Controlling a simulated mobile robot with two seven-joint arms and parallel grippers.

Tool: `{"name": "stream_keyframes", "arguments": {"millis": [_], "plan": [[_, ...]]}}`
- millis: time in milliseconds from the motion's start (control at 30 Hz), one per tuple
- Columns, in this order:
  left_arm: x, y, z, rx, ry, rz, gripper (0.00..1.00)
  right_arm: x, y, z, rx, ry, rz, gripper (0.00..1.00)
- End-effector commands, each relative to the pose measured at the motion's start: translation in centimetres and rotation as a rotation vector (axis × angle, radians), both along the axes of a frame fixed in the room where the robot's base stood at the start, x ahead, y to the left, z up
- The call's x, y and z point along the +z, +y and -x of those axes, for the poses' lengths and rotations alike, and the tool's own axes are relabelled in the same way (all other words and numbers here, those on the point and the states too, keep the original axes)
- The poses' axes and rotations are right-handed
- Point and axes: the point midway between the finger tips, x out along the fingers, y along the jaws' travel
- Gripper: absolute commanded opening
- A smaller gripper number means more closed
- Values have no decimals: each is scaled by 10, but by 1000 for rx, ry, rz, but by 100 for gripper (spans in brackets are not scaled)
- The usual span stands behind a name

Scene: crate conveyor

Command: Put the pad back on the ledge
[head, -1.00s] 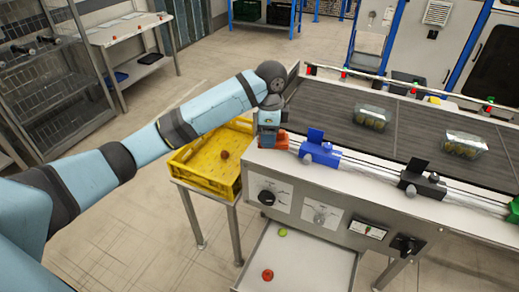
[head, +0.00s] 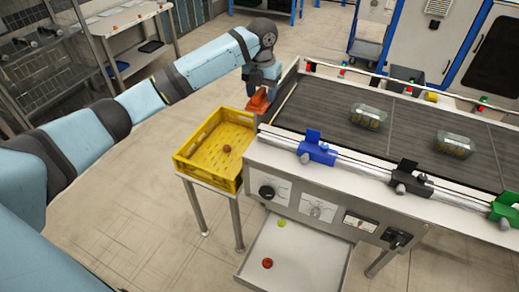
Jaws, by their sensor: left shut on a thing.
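The piece is tilted and seems to be above the conveyor's left end, near the yellow crate's far corner. The gripper hides part of it. The white ledge (head: 372,178) runs along the conveyor's front, carrying a rail with blue (head: 318,148), black (head: 408,178) and green (head: 506,208) clamp-like pieces. My right gripper is not in view.
A yellow crate (head: 196,178) with one reddish round item (head: 226,149) stands left of the conveyor. Two clear punnets (head: 368,115) (head: 454,144) sit on the dark belt (head: 405,127). A white tray (head: 305,262) below holds a red and a green item.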

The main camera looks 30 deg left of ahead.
Motion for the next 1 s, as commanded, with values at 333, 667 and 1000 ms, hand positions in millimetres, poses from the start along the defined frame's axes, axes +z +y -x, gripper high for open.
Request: {"name": "stream_keyframes", "arguments": {"millis": [333, 667, 1000], "plan": [[-66, 0, 0, -34, 6, 1, 30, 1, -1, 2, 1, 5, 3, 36], [-142, 0, 0, -32, 3, 0, 30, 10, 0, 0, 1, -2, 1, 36], [-174, 0, 0, -33, 3, 0, 30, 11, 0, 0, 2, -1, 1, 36]]}}
